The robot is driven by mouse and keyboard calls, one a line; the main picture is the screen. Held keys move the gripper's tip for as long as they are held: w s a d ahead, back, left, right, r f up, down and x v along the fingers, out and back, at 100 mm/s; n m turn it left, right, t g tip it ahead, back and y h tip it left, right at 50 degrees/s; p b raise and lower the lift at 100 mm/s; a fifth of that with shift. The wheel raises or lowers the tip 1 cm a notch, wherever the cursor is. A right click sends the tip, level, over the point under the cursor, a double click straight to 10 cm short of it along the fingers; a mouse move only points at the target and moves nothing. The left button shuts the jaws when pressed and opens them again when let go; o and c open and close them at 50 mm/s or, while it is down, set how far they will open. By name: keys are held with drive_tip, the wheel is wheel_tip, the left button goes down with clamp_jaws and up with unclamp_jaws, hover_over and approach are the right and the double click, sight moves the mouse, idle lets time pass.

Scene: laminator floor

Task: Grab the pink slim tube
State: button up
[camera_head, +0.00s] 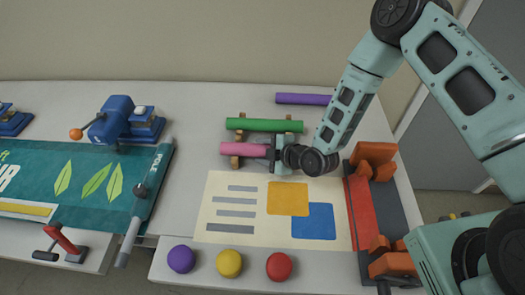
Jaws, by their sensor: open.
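The pink slim tube (240,149) lies level on small wooden rests near the middle of the table. Its left part shows; its right end is hidden by my gripper (274,154). My gripper is open, low over the table, at the tube's right part. I cannot tell whether the fingers stand around the tube or just above it.
A thicker green tube (264,125) lies just behind, and a purple tube (302,99) farther back. In front lies a printed sheet (222,223), with purple (181,259), yellow (229,263) and red (279,267) balls. An orange-clamped red-and-grey device (387,215) stands right; a teal banner (95,190) left.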

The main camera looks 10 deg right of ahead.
drive_tip(key=c, duration=0.6)
drive_tip(key=shift+r, duration=0.1)
drive_tip(key=shift+c, duration=0.2)
